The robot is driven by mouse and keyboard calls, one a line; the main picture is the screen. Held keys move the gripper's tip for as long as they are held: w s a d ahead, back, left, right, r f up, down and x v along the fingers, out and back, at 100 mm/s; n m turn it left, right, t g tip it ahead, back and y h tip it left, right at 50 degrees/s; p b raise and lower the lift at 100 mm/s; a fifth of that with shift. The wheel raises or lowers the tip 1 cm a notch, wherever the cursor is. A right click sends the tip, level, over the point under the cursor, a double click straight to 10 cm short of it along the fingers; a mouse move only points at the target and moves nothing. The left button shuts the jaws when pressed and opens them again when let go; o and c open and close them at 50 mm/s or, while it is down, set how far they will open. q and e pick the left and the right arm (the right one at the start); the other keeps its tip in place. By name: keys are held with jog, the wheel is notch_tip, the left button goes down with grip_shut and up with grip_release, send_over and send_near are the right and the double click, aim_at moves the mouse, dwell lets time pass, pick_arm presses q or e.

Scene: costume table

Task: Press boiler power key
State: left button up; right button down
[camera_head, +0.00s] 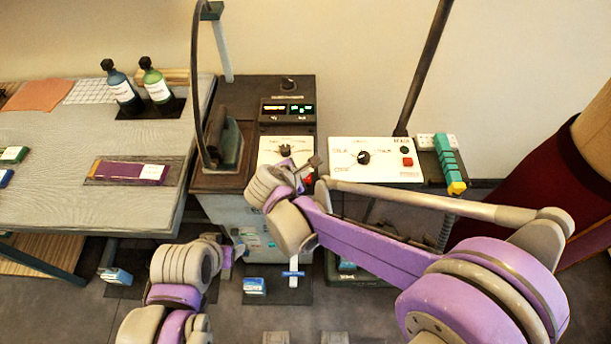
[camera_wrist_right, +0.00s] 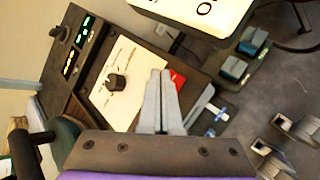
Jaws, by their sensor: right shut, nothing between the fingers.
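A dark boiler unit (camera_head: 290,90) stands at the centre with a lit two-part display (camera_head: 287,109) and a white panel with a black knob (camera_head: 285,150). A red key (camera_head: 308,180) sits at the panel's right edge. In the right wrist view the red key (camera_wrist_right: 178,80) is partly hidden by my fingers. My right gripper (camera_head: 312,163) is shut and empty, its tips over the panel beside the red key; contact cannot be told. In the wrist view the tips (camera_wrist_right: 160,75) lie right of the knob (camera_wrist_right: 115,82). My left gripper (camera_head: 228,262) is low at left, its fingers unclear.
An iron (camera_head: 226,140) stands left of the display. A table (camera_head: 120,210) with bottles and cloth is at left.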

pick_arm(q)
jog(key=shift+r, duration=0.1)
pick_arm(e)
jog(key=shift+r, duration=0.1)
pick_arm(q)
jog(key=r+p, duration=0.1)
jog(key=w+r+p, duration=0.1)
jog(key=r+p, duration=0.1)
jog(key=r, duration=0.1)
jog(key=shift+w, duration=0.35)
pick_arm(e)
notch_tip(320, 180, up, 6)
jog(key=shift+f, duration=0.1)
pick_arm(q)
jog(key=shift+s, duration=0.1)
